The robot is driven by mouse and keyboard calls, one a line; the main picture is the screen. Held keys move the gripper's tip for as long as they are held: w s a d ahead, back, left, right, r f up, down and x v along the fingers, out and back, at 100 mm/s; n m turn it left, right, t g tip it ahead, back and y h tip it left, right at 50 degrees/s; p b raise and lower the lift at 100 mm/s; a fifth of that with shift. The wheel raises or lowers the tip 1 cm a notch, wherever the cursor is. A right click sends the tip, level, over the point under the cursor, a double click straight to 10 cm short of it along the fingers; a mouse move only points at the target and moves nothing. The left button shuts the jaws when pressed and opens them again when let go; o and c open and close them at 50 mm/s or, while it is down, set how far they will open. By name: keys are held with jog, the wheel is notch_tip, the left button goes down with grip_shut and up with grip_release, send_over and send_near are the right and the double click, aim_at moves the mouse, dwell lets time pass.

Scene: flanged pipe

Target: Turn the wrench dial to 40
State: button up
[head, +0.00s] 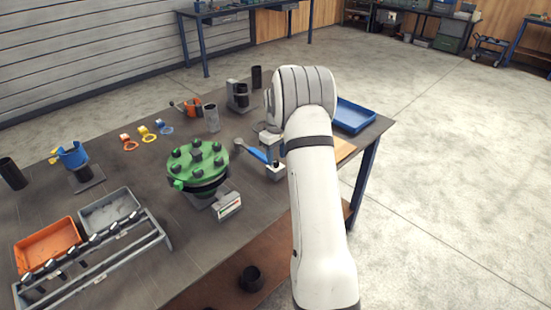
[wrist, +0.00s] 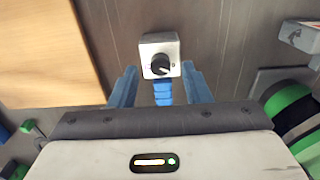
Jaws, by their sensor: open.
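The wrench dial is a black knob (wrist: 160,65) with a pale pointer mark, set on a small silver box (wrist: 146,47) in the wrist view. The blue wrench handle (wrist: 163,92) runs from the box back toward my gripper. In the head view the blue handle (head: 251,152) and silver box (head: 275,173) lie on the table, right of the green flange. My gripper (wrist: 159,70) is open, with one blue finger on each side of the handle and box. I see gaps on both sides. No dial numbers are readable. My arm largely hides the gripper in the head view.
The green bolted flange (head: 198,160) stands close left of the wrench, with a small display box (head: 229,206) in front. A blue tray (head: 354,115) is at the right table edge. A wooden board (wrist: 45,50) lies left in the wrist view. Dark tabletop surrounds the box.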

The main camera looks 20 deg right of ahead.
jog(key=shift+f, duration=1.1)
grip_shut()
